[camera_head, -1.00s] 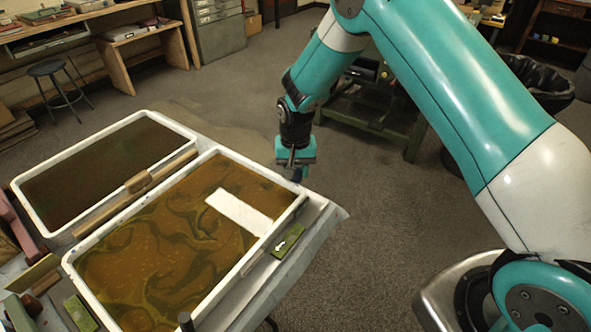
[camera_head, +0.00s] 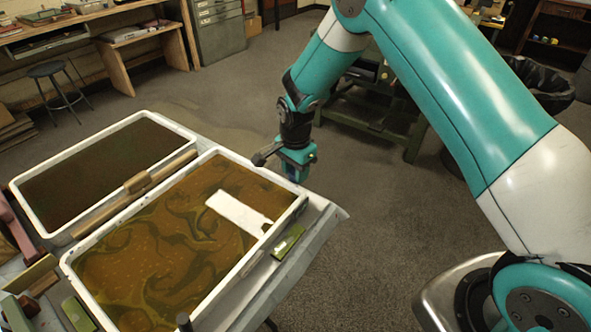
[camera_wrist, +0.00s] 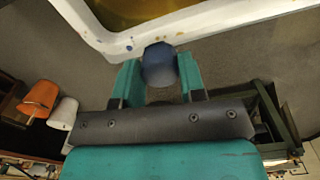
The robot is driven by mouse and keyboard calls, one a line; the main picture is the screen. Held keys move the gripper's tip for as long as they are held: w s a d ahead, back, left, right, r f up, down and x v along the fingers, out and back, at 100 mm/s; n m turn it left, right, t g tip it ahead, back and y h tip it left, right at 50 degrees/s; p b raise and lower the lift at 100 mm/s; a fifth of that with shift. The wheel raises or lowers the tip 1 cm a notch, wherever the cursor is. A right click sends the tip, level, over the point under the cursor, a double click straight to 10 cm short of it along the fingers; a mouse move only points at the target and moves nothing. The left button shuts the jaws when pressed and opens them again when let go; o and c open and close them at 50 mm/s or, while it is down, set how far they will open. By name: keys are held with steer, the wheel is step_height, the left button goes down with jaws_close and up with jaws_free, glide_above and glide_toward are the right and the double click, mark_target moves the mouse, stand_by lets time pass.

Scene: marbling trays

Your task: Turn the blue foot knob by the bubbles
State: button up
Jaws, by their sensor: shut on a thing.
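The blue foot knob (camera_wrist: 159,64) is a rounded blue piece at the outer corner of the white tray, seen in the wrist view. My gripper (camera_wrist: 160,75) has its two teal fingers on either side of the knob and is shut on it. In the head view my gripper (camera_head: 295,172) is low beside the far right corner of the tray table, and the knob is mostly hidden by it.
The near tray holds swirled brown-green liquid and a white strip (camera_head: 238,212). A second tray (camera_head: 30,213) with dark liquid stands behind it. A green bench (camera_head: 415,135) is beyond my arm. The floor right of the trays is clear.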

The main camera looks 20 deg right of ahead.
steer(key=shift+r+m, duration=0.1)
steer(key=shift+m, duration=0.4)
steer(key=o, duration=0.9)
steer(key=shift+r+b, duration=0.65)
steer(key=shift+r, duration=8)
